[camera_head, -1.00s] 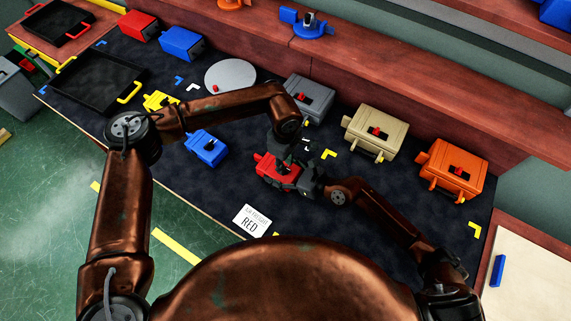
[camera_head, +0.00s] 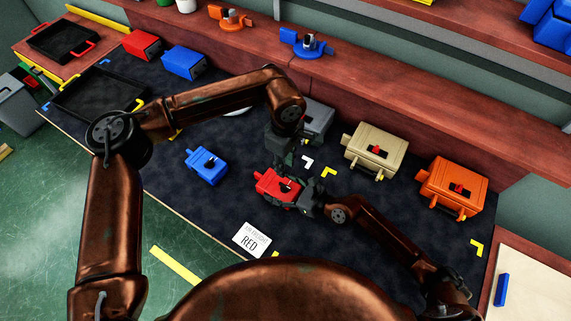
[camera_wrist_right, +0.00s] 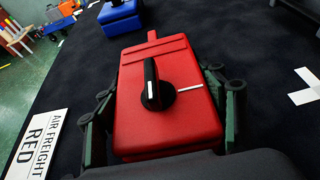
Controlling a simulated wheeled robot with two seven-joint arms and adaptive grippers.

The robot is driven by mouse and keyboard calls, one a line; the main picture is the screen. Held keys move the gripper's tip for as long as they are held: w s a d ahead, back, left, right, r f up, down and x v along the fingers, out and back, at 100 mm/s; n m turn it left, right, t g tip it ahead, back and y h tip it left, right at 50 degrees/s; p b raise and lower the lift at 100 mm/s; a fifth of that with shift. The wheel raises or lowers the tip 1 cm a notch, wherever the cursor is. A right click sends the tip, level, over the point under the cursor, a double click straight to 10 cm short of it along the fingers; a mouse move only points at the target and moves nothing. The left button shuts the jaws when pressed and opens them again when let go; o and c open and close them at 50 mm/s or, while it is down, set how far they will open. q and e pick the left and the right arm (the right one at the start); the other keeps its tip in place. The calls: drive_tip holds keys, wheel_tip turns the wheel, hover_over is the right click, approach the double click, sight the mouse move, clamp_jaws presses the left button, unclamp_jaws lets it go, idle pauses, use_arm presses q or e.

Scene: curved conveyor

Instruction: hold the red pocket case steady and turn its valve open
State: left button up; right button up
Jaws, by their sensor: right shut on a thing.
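The red pocket case (camera_head: 268,186) lies on the dark mat. In the right wrist view the red case (camera_wrist_right: 135,120) carries a black knob valve (camera_wrist_right: 158,88). The knob's long handle runs roughly along the case; a white line printed on the lid points off to the right, across it. My right gripper (camera_head: 302,195) is shut on the case, with one finger on each side. My left gripper (camera_head: 284,155) is above and behind the case, apart from the valve and in front of the grey case. Its fingers are too small and dark to tell open or shut.
A blue case (camera_head: 207,166) lies left of the red one. Grey (camera_head: 318,120), tan (camera_head: 375,150) and orange (camera_head: 452,187) cases stand along the back. A white card reading "RED" (camera_head: 251,239) lies in front. A black tray (camera_head: 98,92) is at the left.

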drive_tip(key=o, duration=1.6)
